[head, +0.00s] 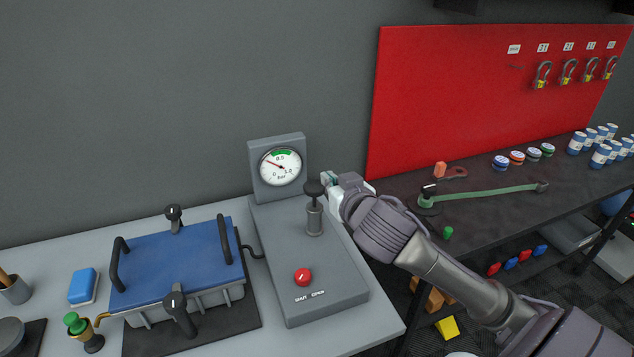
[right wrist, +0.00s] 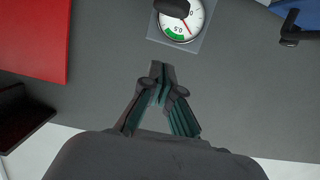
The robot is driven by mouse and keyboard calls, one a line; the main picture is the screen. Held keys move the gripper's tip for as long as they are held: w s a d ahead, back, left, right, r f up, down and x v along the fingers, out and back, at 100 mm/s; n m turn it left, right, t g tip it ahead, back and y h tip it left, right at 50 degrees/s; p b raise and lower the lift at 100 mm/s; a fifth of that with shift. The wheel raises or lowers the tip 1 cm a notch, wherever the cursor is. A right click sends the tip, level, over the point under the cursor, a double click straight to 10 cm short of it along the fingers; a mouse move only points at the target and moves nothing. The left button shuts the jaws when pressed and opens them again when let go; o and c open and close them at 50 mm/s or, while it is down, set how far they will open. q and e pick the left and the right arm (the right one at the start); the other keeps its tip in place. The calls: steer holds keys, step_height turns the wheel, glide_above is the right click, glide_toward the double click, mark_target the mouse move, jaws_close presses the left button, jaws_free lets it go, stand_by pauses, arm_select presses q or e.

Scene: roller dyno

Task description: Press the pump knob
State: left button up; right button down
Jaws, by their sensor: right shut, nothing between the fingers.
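The pump knob (head: 314,188) is a black round cap on a grey upright pump cylinder (head: 314,220), standing on the grey pump unit (head: 330,270). It is raised above the cylinder. My right gripper (head: 326,179) is shut and empty, its fingertips just right of the knob and at about its height. I cannot tell if they touch in the head view. In the right wrist view the shut fingertips (right wrist: 160,70) sit apart from a black knob shape (right wrist: 173,8), which partly covers the gauge. My left gripper is not in view.
A pressure gauge (head: 280,167) stands behind the pump. A red knob (head: 303,277) sits at the front, by shut and open labels. A blue-lidded box (head: 172,262) with black handles is at left. A dark bench (head: 480,207) with tools and a red board (head: 470,90) are at right.

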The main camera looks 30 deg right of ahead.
steer(key=p, duration=0.2)
glide_above(317, 190)
steer(key=shift+s+d+f, duration=0.1)
steer(key=shift+f, duration=0.7)
step_height(317, 190, down, 3)
steer(key=shift+r, duration=0.1)
steer(key=shift+f, duration=0.8)
steer(key=shift+f, duration=0.1)
